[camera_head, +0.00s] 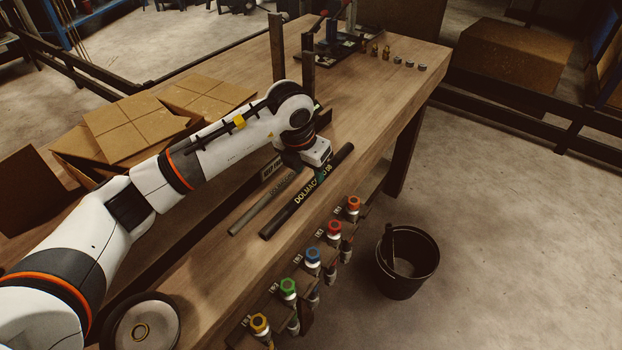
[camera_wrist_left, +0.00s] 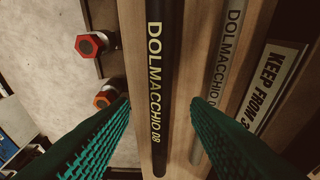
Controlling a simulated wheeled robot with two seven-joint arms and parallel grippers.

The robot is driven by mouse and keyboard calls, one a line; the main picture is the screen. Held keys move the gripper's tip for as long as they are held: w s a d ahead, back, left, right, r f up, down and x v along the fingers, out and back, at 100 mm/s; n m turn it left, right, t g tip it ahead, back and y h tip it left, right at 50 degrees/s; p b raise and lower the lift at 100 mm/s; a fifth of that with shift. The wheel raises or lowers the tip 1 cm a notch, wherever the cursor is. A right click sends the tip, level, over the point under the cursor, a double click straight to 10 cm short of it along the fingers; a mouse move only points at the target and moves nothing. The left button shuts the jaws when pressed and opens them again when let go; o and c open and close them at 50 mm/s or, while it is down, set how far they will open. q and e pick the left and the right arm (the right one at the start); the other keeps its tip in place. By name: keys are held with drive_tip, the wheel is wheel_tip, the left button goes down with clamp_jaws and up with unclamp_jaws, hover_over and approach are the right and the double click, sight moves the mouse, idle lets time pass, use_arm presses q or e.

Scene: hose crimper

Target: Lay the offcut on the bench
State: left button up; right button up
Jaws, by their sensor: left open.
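A black hose length (camera_head: 283,217) printed DOLMACCHIO D8 lies flat on the wooden bench (camera_head: 210,262), near its front edge. It also shows in the left wrist view (camera_wrist_left: 160,100). A thinner grey hose length (camera_head: 255,213) lies beside it, and it shows in the wrist view too (camera_wrist_left: 224,60). I cannot tell which of them is the offcut. My left gripper (camera_head: 320,174) is over the black hose, open and empty. In the wrist view its teal fingers (camera_wrist_left: 155,135) stand apart on either side of the black hose. My right gripper is not in view.
Valves with coloured caps (camera_head: 313,256) line the bench's front edge. A black bucket (camera_head: 408,262) stands on the floor. A KEEP FROM sign (camera_head: 271,169) and upright posts (camera_head: 277,48) are close to my left arm. Cardboard boxes (camera_head: 135,125) are at the left.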

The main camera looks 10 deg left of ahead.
use_arm(q)
drive_tip(key=b+v, duration=0.1)
drive_tip(key=v, duration=0.6)
drive_tip(key=shift+r, duration=0.35)
drive_tip(key=shift+s, duration=0.1)
